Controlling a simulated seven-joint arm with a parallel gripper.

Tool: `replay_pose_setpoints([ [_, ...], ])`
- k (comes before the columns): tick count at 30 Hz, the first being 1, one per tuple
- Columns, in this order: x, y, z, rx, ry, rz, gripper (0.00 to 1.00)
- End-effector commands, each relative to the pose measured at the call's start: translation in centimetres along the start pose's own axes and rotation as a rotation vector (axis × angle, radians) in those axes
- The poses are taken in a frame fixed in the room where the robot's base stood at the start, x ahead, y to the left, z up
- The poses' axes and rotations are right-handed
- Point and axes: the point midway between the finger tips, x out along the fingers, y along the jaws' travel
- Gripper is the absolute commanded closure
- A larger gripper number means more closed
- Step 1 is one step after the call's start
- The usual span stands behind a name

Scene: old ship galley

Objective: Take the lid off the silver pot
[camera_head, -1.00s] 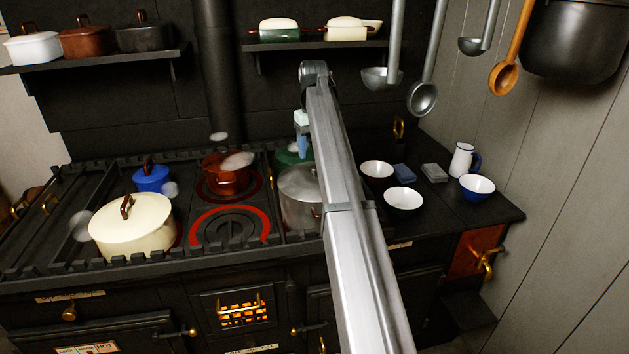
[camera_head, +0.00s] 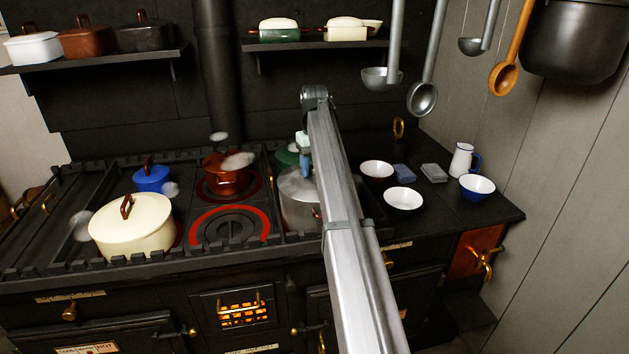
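The silver pot (camera_head: 297,213) stands on the right part of the stove top. Its right side is hidden behind my arm. Its upper part is greyish and blurred, and I cannot make out the lid's handle. My gripper (camera_head: 306,165) shows only as a small pale and blue piece at the left edge of my arm, just above the pot. My arm hides most of the gripper, so I cannot tell whether its fingers are open or touch the lid.
A green pot (camera_head: 286,157) stands right behind the silver pot. A copper pot (camera_head: 228,180), a blue pot (camera_head: 152,180) and a cream pot (camera_head: 133,228) stand to the left. Bowls (camera_head: 403,199) sit on the right counter. Ladles (camera_head: 422,97) hang above. A red-ringed burner (camera_head: 230,226) is bare.

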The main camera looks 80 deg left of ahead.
Motion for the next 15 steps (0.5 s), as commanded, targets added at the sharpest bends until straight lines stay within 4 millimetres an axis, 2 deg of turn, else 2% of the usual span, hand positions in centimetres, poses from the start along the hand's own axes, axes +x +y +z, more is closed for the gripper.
replay_pose_setpoints([
  [2, -0.01, 0.0, 0.0, 0.0, 0.0, 0.0, 0.54],
  [15, -0.03, 0.0, 0.0, 0.0, 0.0, 0.0, 0.96],
])
